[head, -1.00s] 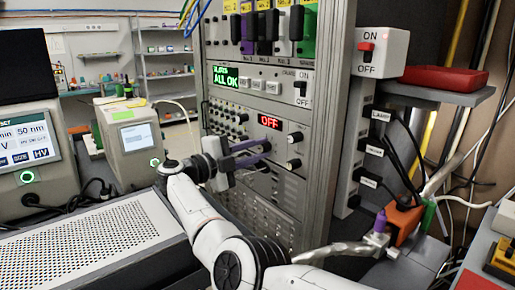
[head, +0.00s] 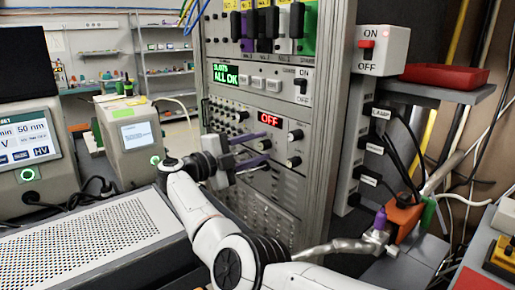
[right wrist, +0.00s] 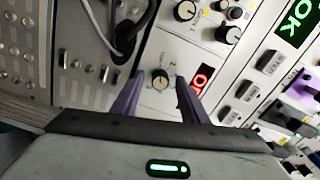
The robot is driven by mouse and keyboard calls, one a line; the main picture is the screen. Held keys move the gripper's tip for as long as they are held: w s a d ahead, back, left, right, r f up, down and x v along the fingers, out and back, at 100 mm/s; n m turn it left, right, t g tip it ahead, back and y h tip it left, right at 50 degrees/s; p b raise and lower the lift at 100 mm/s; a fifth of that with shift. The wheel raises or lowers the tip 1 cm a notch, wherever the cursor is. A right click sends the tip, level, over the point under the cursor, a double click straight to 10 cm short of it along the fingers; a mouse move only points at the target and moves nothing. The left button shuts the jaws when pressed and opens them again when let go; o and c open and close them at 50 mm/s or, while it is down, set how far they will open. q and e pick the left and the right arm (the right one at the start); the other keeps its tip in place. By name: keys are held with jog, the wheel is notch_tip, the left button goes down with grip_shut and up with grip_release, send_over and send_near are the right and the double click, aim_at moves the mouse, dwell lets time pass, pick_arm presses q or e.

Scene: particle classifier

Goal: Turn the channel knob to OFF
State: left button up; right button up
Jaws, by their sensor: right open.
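The instrument rack's panel carries a small red display (head: 270,120) that reads OFF. Just below it, a small dark channel knob (head: 265,145) sits between the purple fingers of my right gripper (head: 267,146). In the right wrist view, the knob (right wrist: 160,80) has a pale face and lies between the two spread fingertips (right wrist: 161,79), with a gap on each side. Part of the red display (right wrist: 201,79) shows beside the right-hand finger. The right gripper is open and holds nothing. My left gripper is not in view.
Other black knobs (head: 295,135) sit to the right on the same panel. A green display (head: 225,74) above reads ALL OK. A white ON/OFF switch box (head: 382,50) and a red tray (head: 442,76) are at the right. A perforated grey case (head: 90,238) fills the lower left.

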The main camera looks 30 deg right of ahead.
pick_arm(q)
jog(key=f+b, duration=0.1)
jog(key=b, duration=0.1)
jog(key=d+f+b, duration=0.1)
jog(key=b, duration=0.1)
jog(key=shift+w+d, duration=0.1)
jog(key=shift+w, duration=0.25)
pick_arm(e)
jog(key=a, duration=1)
jog(key=shift+s, duration=0.4)
jog(key=shift+a, duration=0.1)
